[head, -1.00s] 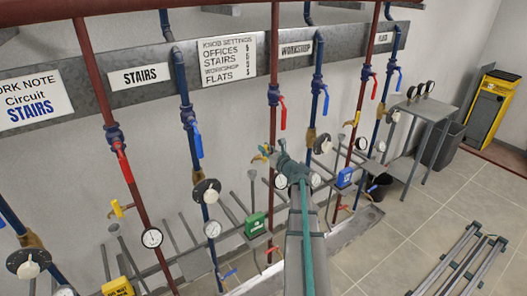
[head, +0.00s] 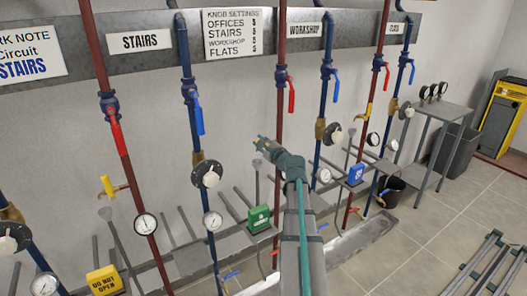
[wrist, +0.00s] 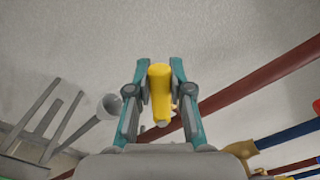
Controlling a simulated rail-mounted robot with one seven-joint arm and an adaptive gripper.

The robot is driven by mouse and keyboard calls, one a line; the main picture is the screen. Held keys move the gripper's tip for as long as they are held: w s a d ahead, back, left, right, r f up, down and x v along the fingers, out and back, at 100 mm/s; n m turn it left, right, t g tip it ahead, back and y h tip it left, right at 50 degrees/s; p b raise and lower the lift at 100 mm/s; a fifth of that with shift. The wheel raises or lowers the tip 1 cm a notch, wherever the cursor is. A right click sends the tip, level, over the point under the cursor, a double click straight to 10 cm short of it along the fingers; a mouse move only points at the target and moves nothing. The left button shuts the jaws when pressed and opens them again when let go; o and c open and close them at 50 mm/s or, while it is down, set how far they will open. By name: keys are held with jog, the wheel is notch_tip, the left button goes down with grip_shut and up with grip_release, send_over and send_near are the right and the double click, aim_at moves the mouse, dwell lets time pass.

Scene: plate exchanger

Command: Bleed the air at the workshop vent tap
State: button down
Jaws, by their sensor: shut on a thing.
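My gripper (head: 264,146) is in front of the workshop's red pipe (head: 281,125), below the WORKSHOP sign (head: 304,30). In the wrist view my gripper (wrist: 158,82) has its two teal fingers on either side of the yellow tap handle (wrist: 160,88), shut on it. The handle stands lengthwise between the fingers, with its lower end near the palm. In the head view my gripper mostly hides the tap. How far the tap is turned cannot be told. A funnel (wrist: 108,106) stands to the left in the wrist view.
The red pipe (wrist: 260,85) crosses to the right of my fingers. A red-handled valve (head: 291,96) is above my gripper and a green box (head: 258,218) below. Open floor (head: 425,235) lies at right.

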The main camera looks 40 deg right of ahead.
jog(key=shift+a+f+n+b, duration=0.25)
jog(key=shift+f+n+b, duration=0.15)
jog(key=shift+n+b, duration=0.4)
jog(key=shift+a+f+n+b, duration=0.25)
jog(key=shift+f+n+b, duration=0.25)
jog(key=shift+b, duration=0.5)
jog(key=shift+r, duration=0.1)
jog(key=c, duration=1)
grip_release()
jog(key=s, duration=0.4)
jog(key=s+a, duration=0.1)
jog(key=s, duration=0.6)
jog(key=shift+s+a, duration=0.4)
jog(key=shift+n, duration=0.3)
